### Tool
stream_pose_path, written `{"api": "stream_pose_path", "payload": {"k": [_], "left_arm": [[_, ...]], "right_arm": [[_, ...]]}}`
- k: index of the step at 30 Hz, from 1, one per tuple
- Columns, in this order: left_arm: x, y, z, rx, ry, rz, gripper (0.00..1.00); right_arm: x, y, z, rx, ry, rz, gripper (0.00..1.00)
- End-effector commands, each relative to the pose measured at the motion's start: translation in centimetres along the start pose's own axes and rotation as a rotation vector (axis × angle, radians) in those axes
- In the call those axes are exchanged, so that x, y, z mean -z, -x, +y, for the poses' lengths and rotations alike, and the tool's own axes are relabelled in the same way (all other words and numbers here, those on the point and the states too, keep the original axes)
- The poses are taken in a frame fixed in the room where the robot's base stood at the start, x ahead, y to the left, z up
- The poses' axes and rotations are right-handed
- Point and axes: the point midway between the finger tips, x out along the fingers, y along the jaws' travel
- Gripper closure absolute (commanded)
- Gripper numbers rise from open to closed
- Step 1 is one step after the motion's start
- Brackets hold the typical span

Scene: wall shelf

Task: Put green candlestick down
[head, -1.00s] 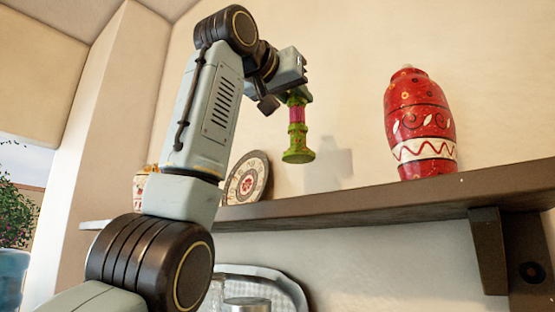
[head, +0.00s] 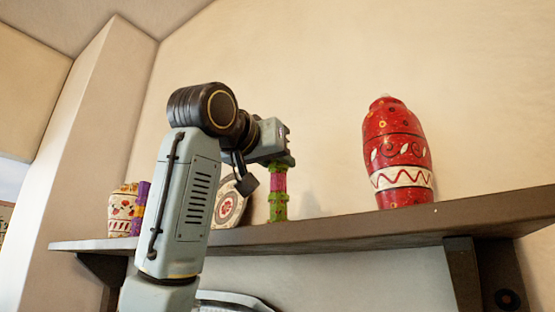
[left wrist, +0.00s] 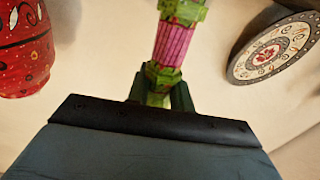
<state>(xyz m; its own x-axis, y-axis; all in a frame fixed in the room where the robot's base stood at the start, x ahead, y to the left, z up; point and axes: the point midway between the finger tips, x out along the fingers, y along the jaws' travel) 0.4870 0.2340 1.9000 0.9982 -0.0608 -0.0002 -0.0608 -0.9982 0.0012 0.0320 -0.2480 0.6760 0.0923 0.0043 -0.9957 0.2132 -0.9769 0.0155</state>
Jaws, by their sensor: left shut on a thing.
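The green candlestick (head: 278,205) has a pink middle and stands upright at the wall shelf (head: 330,231). Its foot is at the shelf's top edge in the head view; I cannot tell whether it touches the board. My left gripper (head: 278,162) is shut on its upper end. In the left wrist view, the candlestick (left wrist: 173,45) runs away from the dark fingers (left wrist: 160,92), which hold its green end. My right gripper is not in view.
A red patterned vase (head: 398,155) stands right of the candlestick, with bare shelf between. A decorated plate (head: 229,205) leans just left of it. A floral pot (head: 122,210) and a purple object (head: 141,200) stand farther left.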

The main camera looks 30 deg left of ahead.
Motion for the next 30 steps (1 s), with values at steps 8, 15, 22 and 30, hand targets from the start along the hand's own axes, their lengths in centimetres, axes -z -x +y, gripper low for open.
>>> {"api": "stream_pose_path", "payload": {"k": [8,15,22,30], "left_arm": [[-0.4,0.0,0.0,0.000,0.000,0.001,1.00],[-0.3,0.0,0.0,0.000,-0.001,0.000,0.56],[-0.2,0.0,0.0,0.000,-0.001,0.000,0.56],[-0.2,3.5,0.1,-0.001,-0.001,0.006,0.56]], "right_arm": [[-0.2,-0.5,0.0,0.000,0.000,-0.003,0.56],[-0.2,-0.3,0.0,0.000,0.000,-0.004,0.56],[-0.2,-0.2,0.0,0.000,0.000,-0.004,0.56],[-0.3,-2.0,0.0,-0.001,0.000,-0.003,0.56]]}}
